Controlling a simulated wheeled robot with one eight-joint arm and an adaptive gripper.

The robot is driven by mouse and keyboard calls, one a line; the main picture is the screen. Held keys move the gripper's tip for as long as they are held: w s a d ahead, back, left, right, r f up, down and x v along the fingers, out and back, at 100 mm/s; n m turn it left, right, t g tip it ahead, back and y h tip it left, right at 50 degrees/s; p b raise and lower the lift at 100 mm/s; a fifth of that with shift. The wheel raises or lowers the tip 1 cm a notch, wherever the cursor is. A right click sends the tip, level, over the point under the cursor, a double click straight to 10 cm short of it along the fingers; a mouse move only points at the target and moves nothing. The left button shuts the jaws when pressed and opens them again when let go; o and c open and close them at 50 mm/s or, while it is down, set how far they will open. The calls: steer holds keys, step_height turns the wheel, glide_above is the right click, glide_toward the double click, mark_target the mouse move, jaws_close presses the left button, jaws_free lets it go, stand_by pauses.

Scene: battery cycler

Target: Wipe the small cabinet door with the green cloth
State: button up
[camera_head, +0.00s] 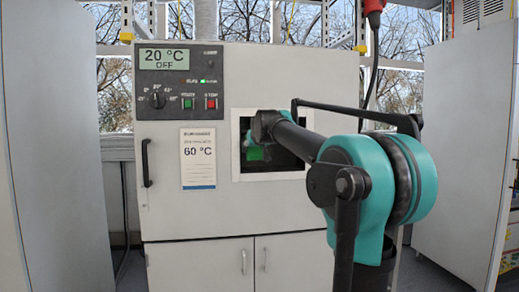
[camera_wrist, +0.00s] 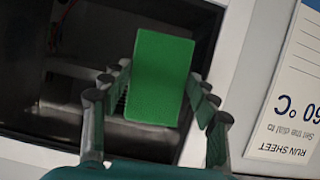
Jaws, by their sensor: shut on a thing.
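The green cloth (camera_wrist: 163,62) shows as a flat green rectangle in the wrist view. My gripper (camera_wrist: 160,84) is shut on it, with a finger at each side. In the head view my gripper (camera_head: 257,146) is in front of the dark window of the grey-white cabinet, and a bit of the cloth (camera_head: 255,154) shows there. The cabinet's large upper door (camera_head: 225,212) has a black handle at its left edge. Two lower doors (camera_head: 200,266) have upright metal handles. I cannot tell whether the cloth touches the cabinet.
The control panel (camera_head: 178,78) reads 20 °C OFF. A run sheet (camera_head: 198,159) marked 60 °C is on the upper door, left of the window frame (camera_head: 236,150). Grey panels stand at both sides. A red plug (camera_head: 374,6) hangs at top right.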

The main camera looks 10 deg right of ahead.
steer(key=shift+a, duration=0.95)
steer(key=shift+s+r, duration=0.1)
steer(key=shift+r, duration=1.1)
steer(key=d, duration=2)
steer(key=shift+d, duration=0.4)
steer(key=shift+a, duration=0.1)
steer(key=shift+a, duration=8.6)
